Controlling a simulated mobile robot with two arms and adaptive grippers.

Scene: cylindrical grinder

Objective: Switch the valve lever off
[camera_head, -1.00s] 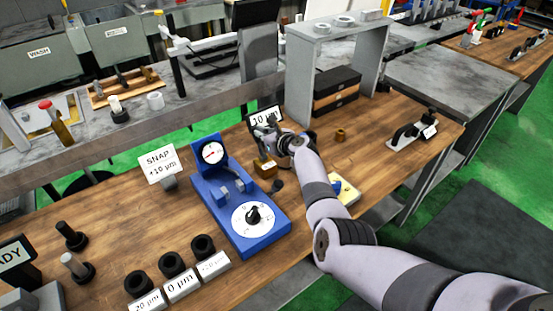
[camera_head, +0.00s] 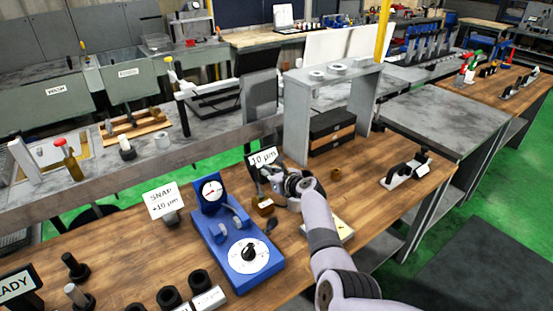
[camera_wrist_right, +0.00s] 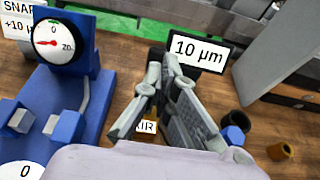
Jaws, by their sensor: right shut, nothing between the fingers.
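The small brass valve block (camera_head: 263,206) stands on the wooden bench, right of the blue dial gauge; I take it for the valve. Its AIR label (camera_wrist_right: 146,127) shows in the right wrist view, partly behind my fingers. I cannot make out the lever or its position. My right gripper (camera_head: 268,176) is shut and empty, over and just behind the block in the head view; its fingers also show in the right wrist view (camera_wrist_right: 166,78). I cannot tell whether they touch the valve. My left gripper is not in view.
The blue gauge (camera_head: 237,262) stands close at the left. A 10 µm sign (camera_wrist_right: 197,51) is just beyond my fingers. A grey shelf stand (camera_head: 298,125) with dark boxes (camera_head: 331,136) rises behind. A small brass piece (camera_head: 336,174) sits right.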

